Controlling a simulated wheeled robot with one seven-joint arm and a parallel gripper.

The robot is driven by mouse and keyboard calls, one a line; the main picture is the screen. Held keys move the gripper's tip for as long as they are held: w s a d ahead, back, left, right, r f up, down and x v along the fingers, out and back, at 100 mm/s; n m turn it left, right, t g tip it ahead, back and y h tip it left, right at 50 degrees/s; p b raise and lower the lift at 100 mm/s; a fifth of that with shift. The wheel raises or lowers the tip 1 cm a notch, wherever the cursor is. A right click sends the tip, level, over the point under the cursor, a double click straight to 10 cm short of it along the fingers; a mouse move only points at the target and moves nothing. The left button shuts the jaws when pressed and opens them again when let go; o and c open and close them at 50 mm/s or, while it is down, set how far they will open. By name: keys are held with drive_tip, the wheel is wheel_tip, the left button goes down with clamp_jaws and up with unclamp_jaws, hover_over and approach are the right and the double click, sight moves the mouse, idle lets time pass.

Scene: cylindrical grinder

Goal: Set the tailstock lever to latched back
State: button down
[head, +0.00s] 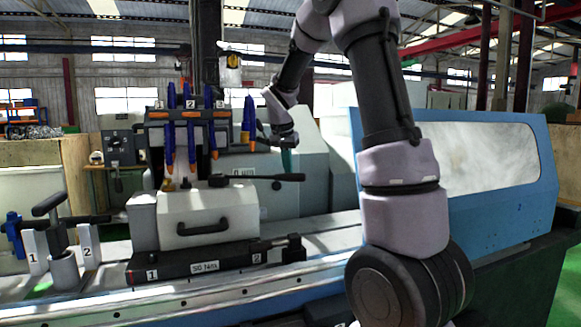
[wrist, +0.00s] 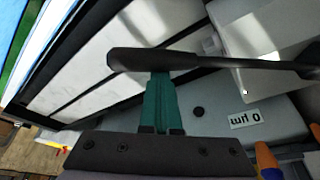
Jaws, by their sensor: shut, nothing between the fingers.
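A long black lever (head: 270,177) lies level on top of a pale housing (head: 208,212), its thick grip end pointing right. In the wrist view the lever (wrist: 190,60) crosses the upper part, thick end at the left. My gripper (head: 288,166) has teal fingers, shut together and empty, right at the lever's thick end. In the wrist view the fingertips (wrist: 160,78) meet the lever's near edge, and their very ends are hidden by it. I cannot tell whether they touch it.
A rack of blue and orange hanging tools (head: 190,125) stands behind the housing. At the left is an upright T-handle (head: 48,205) between plates marked 1 and 2. A blue-framed guard (head: 455,165) stands at the right behind my arm. The machine bed (head: 330,238) is mostly clear right of the housing.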

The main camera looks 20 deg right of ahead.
drive_tip(key=s+a+m, duration=0.2)
drive_tip(key=s+a, duration=0.3)
drive_tip(key=shift+s+a+g+h, duration=0.25)
drive_tip(key=shift+a+g+h, duration=0.05)
drive_tip(key=shift+a+f, duration=0.1)
drive_tip(key=shift+f, duration=0.05)
drive_tip(key=v, duration=1)
drive_tip(key=shift+d+r, duration=0.3)
drive_tip(key=shift+r, duration=0.25)
